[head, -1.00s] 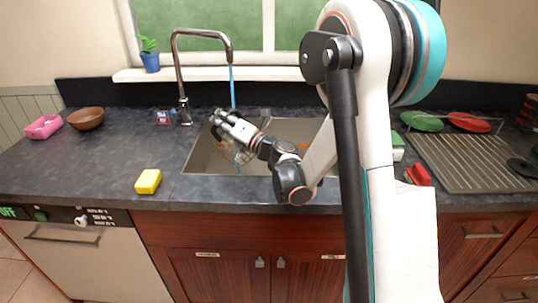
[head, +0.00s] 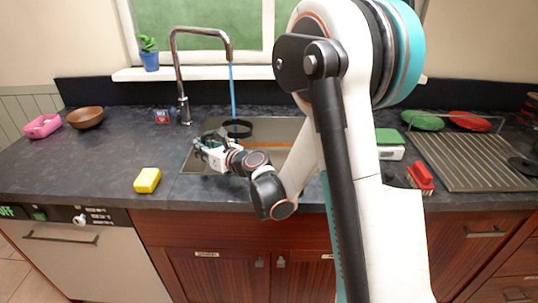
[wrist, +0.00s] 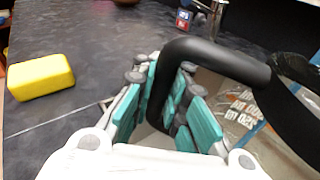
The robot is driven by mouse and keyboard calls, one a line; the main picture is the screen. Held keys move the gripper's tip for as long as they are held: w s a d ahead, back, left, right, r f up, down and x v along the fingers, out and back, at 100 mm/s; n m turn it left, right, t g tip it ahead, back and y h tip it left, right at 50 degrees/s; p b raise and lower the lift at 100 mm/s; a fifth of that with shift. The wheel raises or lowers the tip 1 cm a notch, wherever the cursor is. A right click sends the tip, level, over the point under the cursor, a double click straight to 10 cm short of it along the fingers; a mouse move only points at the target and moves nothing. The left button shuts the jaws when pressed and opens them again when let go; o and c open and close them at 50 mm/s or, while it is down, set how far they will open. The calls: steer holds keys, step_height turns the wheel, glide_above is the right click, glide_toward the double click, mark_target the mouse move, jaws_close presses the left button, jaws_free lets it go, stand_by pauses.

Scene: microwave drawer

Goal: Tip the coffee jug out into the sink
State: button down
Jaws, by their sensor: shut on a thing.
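The coffee jug is clear glass with printed volume marks, a black rim (head: 238,127) and a black handle (wrist: 215,58). In the head view it is over the sink (head: 287,130), at the lower end of the tap's blue stream (head: 232,90). The rim shows as a flat ring, so the jug looks roughly upright. My gripper (head: 203,146) is shut on the handle, which runs between its teal pads (wrist: 168,100) in the wrist view. The glass body (wrist: 238,105) is at the right there, partly cut off. The jug's contents cannot be made out.
A chrome tap (head: 181,75) arches over the sink. A yellow sponge (head: 147,180) lies on the counter front left. A brown bowl (head: 86,117) and pink container (head: 43,126) are far left. A red brush (head: 420,178) and dish rack (head: 465,160) are right.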

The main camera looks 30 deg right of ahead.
mark_target(203, 138)
steer(key=shift+r+p, duration=1.3)
steer(key=shift+r, duration=0.75)
